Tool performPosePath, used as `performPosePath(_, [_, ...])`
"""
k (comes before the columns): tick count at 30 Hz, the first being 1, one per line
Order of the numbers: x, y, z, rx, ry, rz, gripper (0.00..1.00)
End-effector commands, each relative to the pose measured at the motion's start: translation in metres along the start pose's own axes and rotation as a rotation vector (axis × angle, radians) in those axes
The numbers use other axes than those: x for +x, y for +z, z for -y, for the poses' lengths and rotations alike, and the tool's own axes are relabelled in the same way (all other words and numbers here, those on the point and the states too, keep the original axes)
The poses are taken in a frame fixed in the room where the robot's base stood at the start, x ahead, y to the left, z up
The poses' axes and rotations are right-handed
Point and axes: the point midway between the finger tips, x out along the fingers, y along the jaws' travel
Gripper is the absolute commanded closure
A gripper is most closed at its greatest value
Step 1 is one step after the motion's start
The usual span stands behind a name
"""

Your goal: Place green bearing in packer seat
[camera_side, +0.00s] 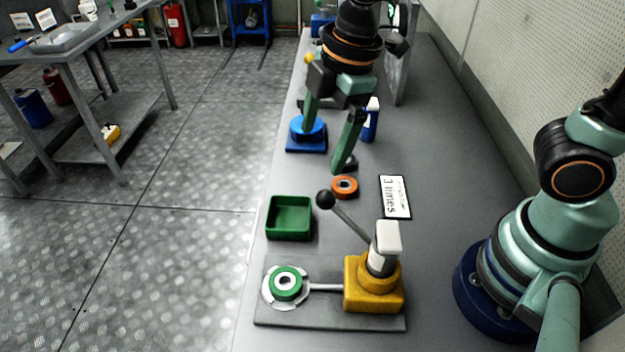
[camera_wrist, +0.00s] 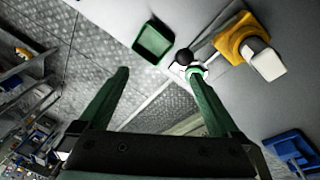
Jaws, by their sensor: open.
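The green bearing (camera_side: 285,283), a ring with a pale centre, lies flat within the round pale packer seat (camera_side: 268,298) at the bench's near left. I cannot tell how deep it sits. A rod joins the seat to the yellow packer body (camera_side: 374,298), which has a white-topped post and a black-knobbed lever (camera_side: 326,200). My gripper (camera_side: 325,148) is open and empty above the bench, well away from the bearing. In the wrist view, the fingers (camera_wrist: 158,74) are spread wide. The right finger and lever knob partly hide the bearing (camera_wrist: 197,68) there.
A green tray (camera_side: 289,239) stands just beyond the seat. An orange ring (camera_side: 344,187) and a "3 times" card (camera_side: 395,197) lie farther back. A blue block (camera_side: 306,147) and a blue bottle (camera_side: 371,126) are near my gripper. The bench right of the card is clear.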

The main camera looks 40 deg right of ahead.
Motion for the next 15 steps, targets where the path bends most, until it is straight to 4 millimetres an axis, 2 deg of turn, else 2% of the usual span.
performPosePath(1, [-0.013,0.022,-0.010,0.181,0.045,-0.018,0.02])
performPosePath(3, [-0.025,0.049,-0.017,0.425,0.096,-0.044,0.02])
performPosePath(7, [-0.044,0.094,-0.023,0.831,0.181,-0.100,0.02])
performPosePath(12, [-0.056,0.130,-0.023,1.180,0.253,-0.166,0.02])
performPosePath(15, [-0.059,0.139,-0.022,1.277,0.272,-0.187,0.02])
